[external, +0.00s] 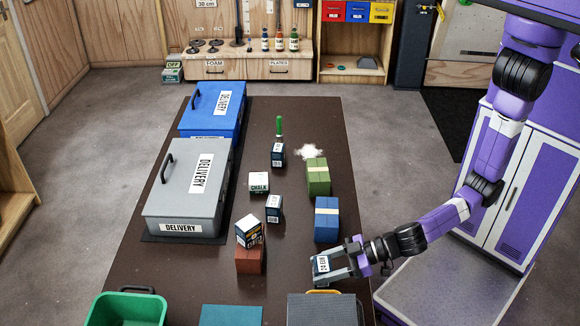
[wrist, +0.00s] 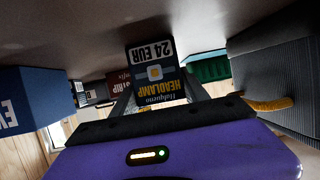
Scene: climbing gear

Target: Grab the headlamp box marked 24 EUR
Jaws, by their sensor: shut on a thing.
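The headlamp box (external: 321,264) is small and dark with a white label, at the right side of the dark table in the external view. In the wrist view the headlamp box (wrist: 157,72) appears upside down, with "24 EUR" on a white band and "HEADLAMP" in yellow. My gripper (external: 335,264) is shut on it, one finger along each side; the fingers also show in the wrist view (wrist: 158,98). The box is held low by the table top; I cannot tell whether it touches the table.
A blue block (external: 326,222) and green block (external: 318,178) stand behind the gripper. A grey ribbed case (external: 321,311) with a yellow handle is close in front. A red block (external: 249,260) bears another box (external: 249,231) to the left. A green bin (external: 128,310) is front left.

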